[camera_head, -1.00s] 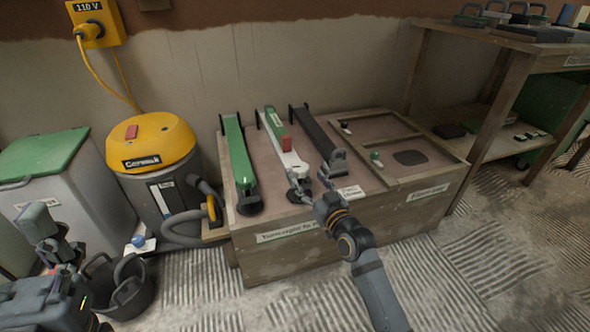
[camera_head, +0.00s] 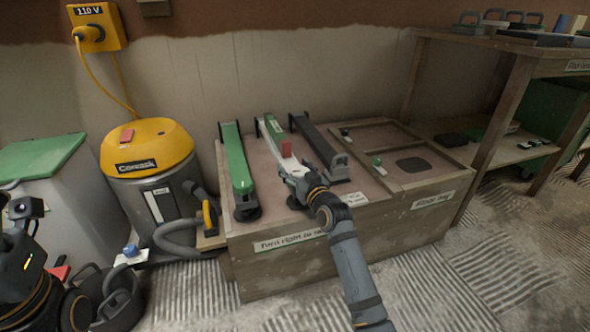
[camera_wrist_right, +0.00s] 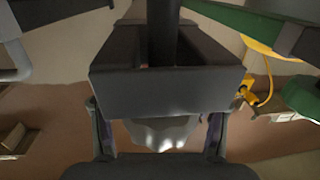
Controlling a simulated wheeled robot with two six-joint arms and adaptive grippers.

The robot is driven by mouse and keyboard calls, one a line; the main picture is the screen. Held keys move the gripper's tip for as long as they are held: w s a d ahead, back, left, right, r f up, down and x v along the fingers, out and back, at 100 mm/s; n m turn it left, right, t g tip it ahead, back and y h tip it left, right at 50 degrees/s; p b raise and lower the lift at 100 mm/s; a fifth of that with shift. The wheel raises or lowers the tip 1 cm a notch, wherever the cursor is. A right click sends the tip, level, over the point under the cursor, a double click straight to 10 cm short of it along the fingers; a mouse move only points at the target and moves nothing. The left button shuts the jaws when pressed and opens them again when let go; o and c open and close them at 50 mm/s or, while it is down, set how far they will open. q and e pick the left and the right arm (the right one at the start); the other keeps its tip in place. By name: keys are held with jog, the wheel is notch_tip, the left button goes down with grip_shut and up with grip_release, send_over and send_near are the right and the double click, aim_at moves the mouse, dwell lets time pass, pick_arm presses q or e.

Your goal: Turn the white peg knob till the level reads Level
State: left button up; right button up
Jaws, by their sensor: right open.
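The white peg (camera_head: 279,145) is a long white bar on the wooden crate top, between a green bar (camera_head: 237,160) and a dark grey bar (camera_head: 319,142). In the right wrist view the open fingers (camera_wrist_right: 160,135) stand on either side of a pale, rounded piece (camera_wrist_right: 163,132), apparently the white knob; contact cannot be told. No level reading is legible. My left arm shows at the left edge, its gripper (camera_head: 25,208) unclear.
The wooden crate (camera_head: 290,270) has a framed panel (camera_head: 385,150) on its right. A yellow vacuum (camera_head: 147,150) stands close on the left with its hose, beside a green-lidded bin (camera_head: 40,155). A black bucket (camera_head: 118,300) is on the floor. A wooden shelf (camera_head: 490,120) stands at right.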

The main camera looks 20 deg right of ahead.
jog(key=c, duration=1.1)
jog(key=shift+c, duration=0.5)
